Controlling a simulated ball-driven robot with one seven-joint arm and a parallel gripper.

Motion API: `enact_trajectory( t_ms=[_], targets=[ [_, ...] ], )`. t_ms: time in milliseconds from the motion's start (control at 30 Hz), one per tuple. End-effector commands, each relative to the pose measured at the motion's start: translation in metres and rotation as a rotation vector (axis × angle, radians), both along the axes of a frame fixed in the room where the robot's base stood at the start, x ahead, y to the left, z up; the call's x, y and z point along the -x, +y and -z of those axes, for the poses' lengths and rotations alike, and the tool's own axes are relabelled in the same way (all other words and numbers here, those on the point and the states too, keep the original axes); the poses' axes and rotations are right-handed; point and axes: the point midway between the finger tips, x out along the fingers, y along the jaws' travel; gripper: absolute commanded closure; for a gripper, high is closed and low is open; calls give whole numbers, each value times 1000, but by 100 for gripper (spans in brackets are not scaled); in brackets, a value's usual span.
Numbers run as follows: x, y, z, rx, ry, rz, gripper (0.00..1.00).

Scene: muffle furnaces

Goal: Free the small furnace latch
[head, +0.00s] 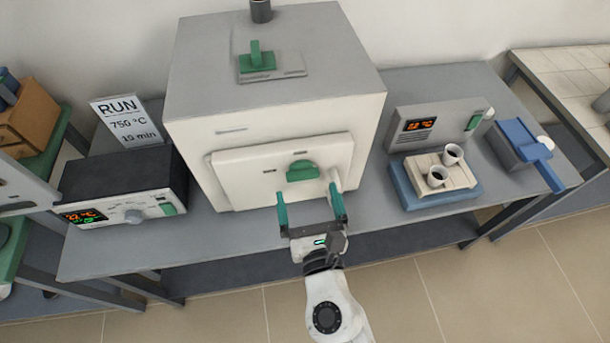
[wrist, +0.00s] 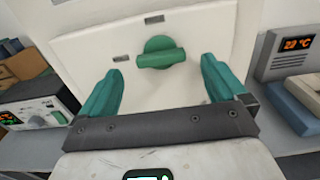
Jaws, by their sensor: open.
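The furnace (head: 275,95) is a large grey-and-white box in the middle of the bench. Its closed front door (head: 235,168) carries a green latch handle (head: 302,171), a rounded knob with a horizontal bar. The latch also shows in the wrist view (wrist: 160,55), ahead of my gripper and between its fingers in the picture. My gripper (head: 311,205) is open and empty, with green fingers apart, just in front of and below the latch. In the wrist view my gripper (wrist: 160,88) does not appear to touch the latch.
A controller (head: 120,188) and a RUN sign (head: 127,120) stand left of the furnace. Right of it are a display box (head: 438,125), a blue tray (head: 408,192) bearing a block with two cups (head: 437,177), and a blue tool (head: 525,148). Bare bench (head: 225,240) lies in front.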

Motion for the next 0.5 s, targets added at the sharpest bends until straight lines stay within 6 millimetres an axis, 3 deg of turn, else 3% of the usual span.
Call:
enact_trajectory(
  t_ms=[200,500],
  targets=[
    [-31,9,-2,1,-1,1,2],
    [-43,12,0,-1,0,1,2]
  ],
)
